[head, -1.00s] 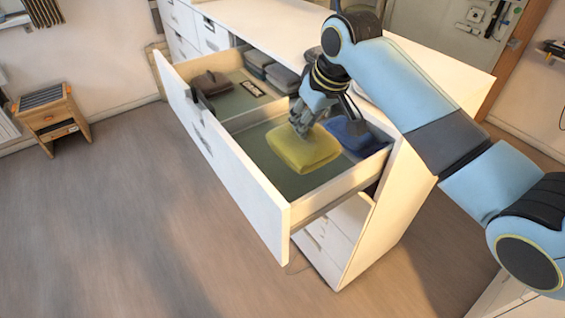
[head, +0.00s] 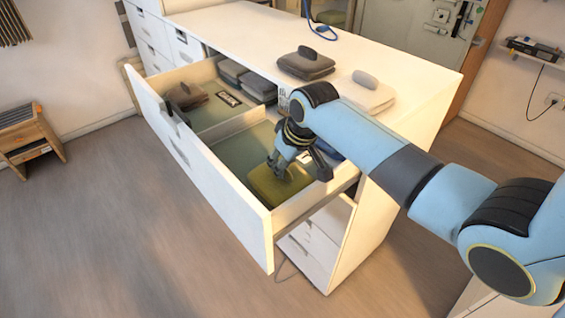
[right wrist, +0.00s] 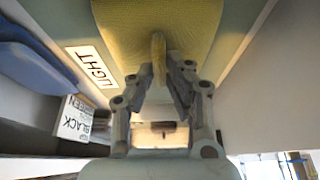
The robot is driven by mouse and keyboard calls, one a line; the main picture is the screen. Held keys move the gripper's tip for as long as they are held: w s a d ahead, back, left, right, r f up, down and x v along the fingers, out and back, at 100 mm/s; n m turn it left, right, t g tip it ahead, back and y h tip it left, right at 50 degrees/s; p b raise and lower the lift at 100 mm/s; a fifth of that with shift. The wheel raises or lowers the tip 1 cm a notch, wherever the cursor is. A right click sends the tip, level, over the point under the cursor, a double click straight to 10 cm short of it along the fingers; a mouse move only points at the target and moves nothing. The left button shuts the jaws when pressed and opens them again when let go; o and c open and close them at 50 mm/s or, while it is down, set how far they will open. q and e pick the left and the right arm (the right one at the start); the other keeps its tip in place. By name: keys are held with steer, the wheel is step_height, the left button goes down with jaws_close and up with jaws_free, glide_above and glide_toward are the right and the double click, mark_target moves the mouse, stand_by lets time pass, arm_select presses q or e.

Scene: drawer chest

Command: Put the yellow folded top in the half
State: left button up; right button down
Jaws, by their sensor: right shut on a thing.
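The yellow folded top (head: 278,190) is low inside the near half of the open drawer (head: 205,163), close to its front wall and right end. I cannot tell whether it rests on the drawer floor. My right gripper (head: 283,168) is above it, shut on the raised tab of the yellow top, which also shows in the right wrist view (right wrist: 160,20). A label reading "LIGHT" (right wrist: 91,66) lies beside the top there. A divider (head: 235,122) separates the two halves. My left gripper is not in view.
The drawer's far half holds a brown folded top (head: 187,96) and a label (head: 229,98). A blue folded item (right wrist: 35,72) sits near the gripper. Grey folded tops (head: 256,87) lie behind. Dark (head: 306,66) and light grey (head: 367,95) tops lie on the chest top.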

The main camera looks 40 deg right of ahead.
steer(key=c, duration=1.3)
jaws_free()
steer(key=v, duration=1.2)
steer(key=shift+r+p, duration=0.1)
steer(key=shift+p, duration=0.3)
